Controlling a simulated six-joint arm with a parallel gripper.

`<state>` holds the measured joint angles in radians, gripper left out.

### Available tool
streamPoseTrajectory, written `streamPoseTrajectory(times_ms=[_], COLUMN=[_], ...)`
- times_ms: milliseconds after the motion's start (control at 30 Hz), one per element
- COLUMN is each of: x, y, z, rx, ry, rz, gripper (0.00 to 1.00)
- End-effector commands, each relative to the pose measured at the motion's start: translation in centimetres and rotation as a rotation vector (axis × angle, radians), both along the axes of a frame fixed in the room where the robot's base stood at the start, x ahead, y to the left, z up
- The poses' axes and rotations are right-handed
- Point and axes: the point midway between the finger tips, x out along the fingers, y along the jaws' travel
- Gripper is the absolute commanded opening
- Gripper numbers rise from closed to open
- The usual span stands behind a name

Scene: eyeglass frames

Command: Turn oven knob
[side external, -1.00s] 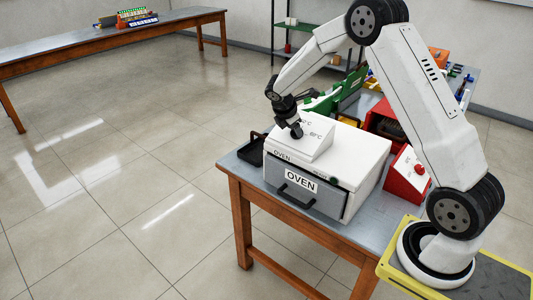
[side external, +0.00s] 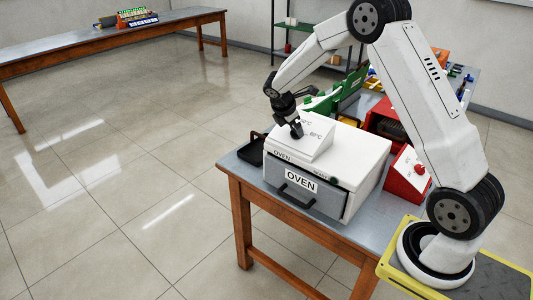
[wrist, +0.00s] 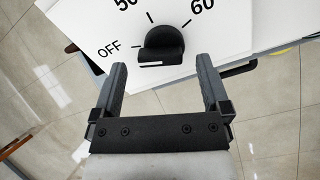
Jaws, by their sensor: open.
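The white oven (side external: 352,152) stands on the table, with a grey front door labelled OVEN (side external: 301,181) and a dark door handle. A sloped white dial panel (side external: 318,142) with temperature marks sits on its top. In the wrist view the black oven knob (wrist: 161,44) shows near the top, on the white dial panel, beside the marks OFF, 50 and 60. My gripper (wrist: 162,64) is open, with one finger to each side of the knob's near edge. The knob lies between and just beyond the fingertips. In the side view my gripper (side external: 297,131) is at the panel and hides the knob.
A black tray (side external: 251,150) is left of the oven. A red box with a red button (side external: 408,175) stands to its right, near my base. Green and red items are behind the oven. The table's front edge is close to the oven door.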

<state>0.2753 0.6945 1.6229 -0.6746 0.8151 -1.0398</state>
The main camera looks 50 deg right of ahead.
Motion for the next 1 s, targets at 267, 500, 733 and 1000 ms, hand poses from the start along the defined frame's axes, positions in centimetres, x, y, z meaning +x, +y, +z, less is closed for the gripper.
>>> streamPoseTrajectory(times_ms=[267,500,733,1000], x=[0.1,0.1,0.1,0.0], y=[1.7,2.9,3.2,3.2], z=[3.2,5.4,5.9,5.9], rx=[0.000,-0.001,0.001,0.002], ry=[-0.004,-0.002,-0.001,-0.003], rz=[0.002,0.001,0.001,-0.001], gripper=[0.97,0.97,0.97,0.97])
